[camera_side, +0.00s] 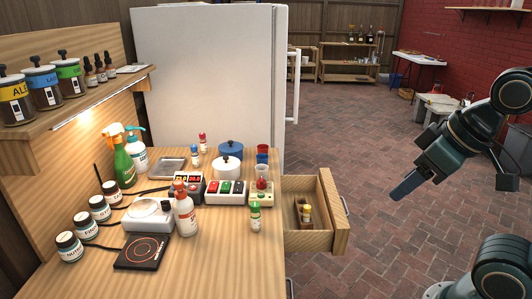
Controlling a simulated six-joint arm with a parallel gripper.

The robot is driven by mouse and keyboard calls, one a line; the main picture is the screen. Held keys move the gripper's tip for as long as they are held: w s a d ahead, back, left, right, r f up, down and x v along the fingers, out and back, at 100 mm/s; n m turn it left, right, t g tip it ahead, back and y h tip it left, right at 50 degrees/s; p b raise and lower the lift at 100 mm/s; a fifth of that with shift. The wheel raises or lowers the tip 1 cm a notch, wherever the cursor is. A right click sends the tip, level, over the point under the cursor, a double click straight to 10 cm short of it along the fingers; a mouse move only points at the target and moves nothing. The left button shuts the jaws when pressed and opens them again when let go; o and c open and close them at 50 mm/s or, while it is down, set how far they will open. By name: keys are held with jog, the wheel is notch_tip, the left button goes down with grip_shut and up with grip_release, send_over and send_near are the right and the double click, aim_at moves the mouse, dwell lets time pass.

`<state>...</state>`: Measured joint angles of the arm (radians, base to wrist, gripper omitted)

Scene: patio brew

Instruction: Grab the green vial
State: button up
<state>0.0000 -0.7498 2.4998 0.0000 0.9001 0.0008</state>
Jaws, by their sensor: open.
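The green vial (255,217) is a small white-labelled bottle with a green cap. It stands upright on the wooden bench near its right edge, just left of the open drawer. My gripper (409,185) is open at the right of the picture, raised over the brick floor and well apart from the vial. Nothing shows between its fingers, though the view partly hides how they sit.
A red-capped vial (261,187) stands close behind the green one, and a larger white bottle (185,212) stands to its left. The open drawer (309,240) holds a yellow-capped vial (306,212) and juts out between bench and gripper. A white fridge (205,75) stands behind.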

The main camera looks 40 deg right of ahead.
jog(key=shift+w+r, duration=0.1)
jog(key=m+g, duration=0.6)
jog(key=m, duration=1.2)
send_over(255, 205)
notch_tip(255, 205, down, 8)
jog(key=shift+f, duration=4.25)
